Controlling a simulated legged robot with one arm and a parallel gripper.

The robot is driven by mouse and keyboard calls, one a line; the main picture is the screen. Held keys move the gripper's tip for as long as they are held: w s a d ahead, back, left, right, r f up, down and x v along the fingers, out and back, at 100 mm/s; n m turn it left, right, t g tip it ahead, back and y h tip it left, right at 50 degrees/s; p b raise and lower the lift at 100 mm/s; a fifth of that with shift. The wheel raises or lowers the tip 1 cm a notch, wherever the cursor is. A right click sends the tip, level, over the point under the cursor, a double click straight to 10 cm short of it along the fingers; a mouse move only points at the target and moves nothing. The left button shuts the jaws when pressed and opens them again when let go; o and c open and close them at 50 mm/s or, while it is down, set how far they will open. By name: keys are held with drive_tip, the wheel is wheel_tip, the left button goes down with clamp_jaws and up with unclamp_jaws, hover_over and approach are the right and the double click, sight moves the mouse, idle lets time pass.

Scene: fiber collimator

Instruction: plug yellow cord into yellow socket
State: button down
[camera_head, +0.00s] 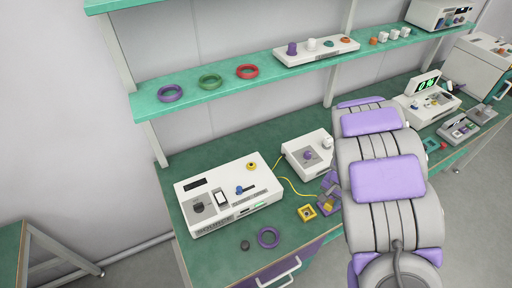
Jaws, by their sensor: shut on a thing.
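The thin yellow cord (290,186) runs from between the two white boxes across the green bench to my gripper (328,204). My gripper, purple and partly hidden by my arm, is low at the bench's front and shut on the yellow cord's end. A yellow square block with a dark round centre (307,212) lies just left of my gripper. A yellow round fitting (251,166) sits on top of the left white box (228,193). I cannot tell which of these is the yellow socket.
A smaller white box with a purple knob (307,156) stands behind my gripper. A purple ring (268,237) and a small dark piece (245,245) lie at the front edge. A green shelf (220,97) with rings hangs above. More devices stand at right.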

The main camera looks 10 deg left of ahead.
drive_tip(key=w+a+r+n, duration=0.2)
drive_tip(key=a+r+n, duration=0.1)
drive_tip(key=r, duration=0.3)
drive_tip(key=w+a+r+n, duration=0.2)
drive_tip(key=w+r+n, duration=0.1)
drive_tip(key=r, duration=0.2)
drive_tip(key=shift+a+r, duration=0.35)
drive_tip(key=shift+a, duration=0.05)
drive_tip(key=shift+w, duration=0.1)
